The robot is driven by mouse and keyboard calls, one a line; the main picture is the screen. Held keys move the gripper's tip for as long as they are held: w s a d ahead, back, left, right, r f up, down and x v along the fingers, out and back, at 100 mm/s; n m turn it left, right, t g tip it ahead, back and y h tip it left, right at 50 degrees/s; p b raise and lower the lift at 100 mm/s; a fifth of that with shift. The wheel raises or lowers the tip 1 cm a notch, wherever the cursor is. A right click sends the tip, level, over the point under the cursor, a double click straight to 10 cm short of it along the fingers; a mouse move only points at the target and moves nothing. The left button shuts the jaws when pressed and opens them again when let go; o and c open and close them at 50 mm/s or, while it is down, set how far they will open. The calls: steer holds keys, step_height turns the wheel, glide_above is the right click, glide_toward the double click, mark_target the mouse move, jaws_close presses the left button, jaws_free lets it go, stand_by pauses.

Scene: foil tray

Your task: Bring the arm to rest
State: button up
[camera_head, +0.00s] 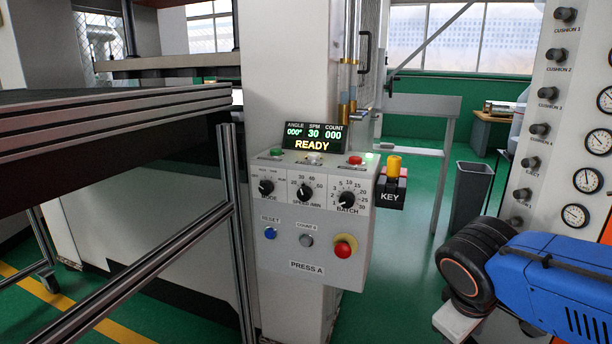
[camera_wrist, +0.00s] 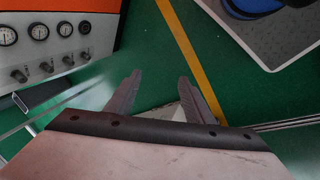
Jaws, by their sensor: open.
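My gripper (camera_wrist: 158,95) shows in the wrist view with its two dark fingers spread apart and nothing between them. Green floor and part of a pale shape lie behind the fingers. In the head view, my blue and black arm (camera_head: 545,280) is at the lower right, in front of the panel with gauges. The gripper itself cannot be seen in the head view.
The PRESS A control box (camera_head: 310,220) stands mid-view, its display (camera_head: 311,137) reading READY. A yellow-topped KEY switch (camera_head: 392,180) sits beside it. A gauge panel (camera_head: 565,120) is at right, a grey bin (camera_head: 470,195) behind. A railed table (camera_head: 110,130) fills the left.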

steer(key=shift+s+a+f+m+t+y, duration=0.1)
steer(key=shift+s+m+t+y, duration=0.2)
steer(key=shift+s+m+y, duration=0.5)
steer(key=shift+s+a+f+m+t+y, duration=0.1)
steer(key=shift+s+m+t+y, duration=0.2)
steer(key=shift+m, duration=0.9)
steer(key=shift+s+a+f+m+t+y, duration=0.1)
steer(key=shift+s+m+t+y, duration=0.2)
steer(key=shift+s+m+y, duration=0.5)
steer(key=shift+w+h, duration=0.25)
steer(key=shift+h, duration=0.05)
